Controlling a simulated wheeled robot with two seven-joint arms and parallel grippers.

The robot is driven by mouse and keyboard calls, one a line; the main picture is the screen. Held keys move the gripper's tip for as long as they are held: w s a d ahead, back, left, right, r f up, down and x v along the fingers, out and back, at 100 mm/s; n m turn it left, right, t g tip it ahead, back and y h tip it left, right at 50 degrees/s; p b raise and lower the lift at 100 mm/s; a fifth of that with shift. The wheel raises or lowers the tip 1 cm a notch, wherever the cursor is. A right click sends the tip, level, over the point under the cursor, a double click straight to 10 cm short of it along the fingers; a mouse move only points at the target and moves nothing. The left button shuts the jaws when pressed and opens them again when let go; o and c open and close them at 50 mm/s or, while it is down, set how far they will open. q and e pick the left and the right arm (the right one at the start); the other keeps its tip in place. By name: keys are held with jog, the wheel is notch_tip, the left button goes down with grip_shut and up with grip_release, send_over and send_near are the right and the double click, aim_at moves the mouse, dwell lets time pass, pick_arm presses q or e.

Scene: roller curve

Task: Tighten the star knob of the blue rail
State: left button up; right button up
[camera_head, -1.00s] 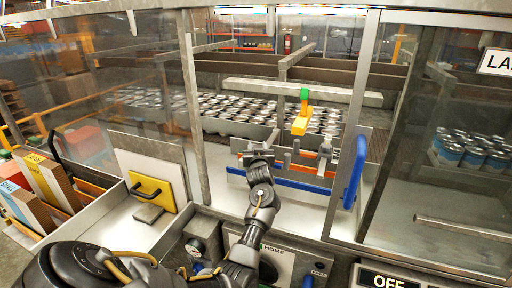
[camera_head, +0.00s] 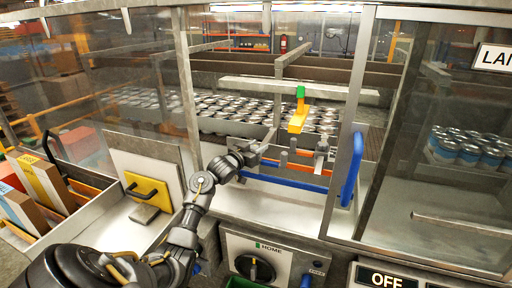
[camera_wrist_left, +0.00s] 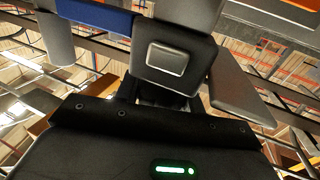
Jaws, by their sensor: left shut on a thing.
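The blue rail (camera_head: 288,183) runs across the opening of the machine, below and in front of an orange rail (camera_head: 300,166). My left gripper (camera_head: 260,147) is at the left end of the rails, its wrist reaching in from the lower left. It is shut on what seems to be the star knob, which the gripper mostly hides in the head view. In the left wrist view a grey block with a square cap (camera_wrist_left: 168,59) sits between the fingers, with a blue piece (camera_wrist_left: 95,14) of the rail beside it. The knob's star shape cannot be made out. My right gripper is out of view.
A grey clamp post (camera_head: 321,150) stands at the rails' right end. A blue handle (camera_head: 352,170) is at the right. Many cans (camera_head: 225,112) fill the conveyor behind. A dial panel (camera_head: 262,262) is below.

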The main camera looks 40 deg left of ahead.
pick_arm(q)
jog(key=shift+r+h, duration=0.3)
jog(key=o, duration=0.7)
jog(key=shift+o, duration=1.3)
jog(key=shift+f, duration=0.1)
jog(key=shift+s+f+b, duration=0.2)
jog(key=shift+s+b, duration=0.1)
jog(key=shift+s, duration=0.25)
jog(key=s+b, duration=0.2)
jog(key=s, duration=0.7)
jog(key=shift+s+r+b, duration=0.2)
jog(key=shift+s+b, duration=0.15)
jog(key=shift+b, duration=0.05)
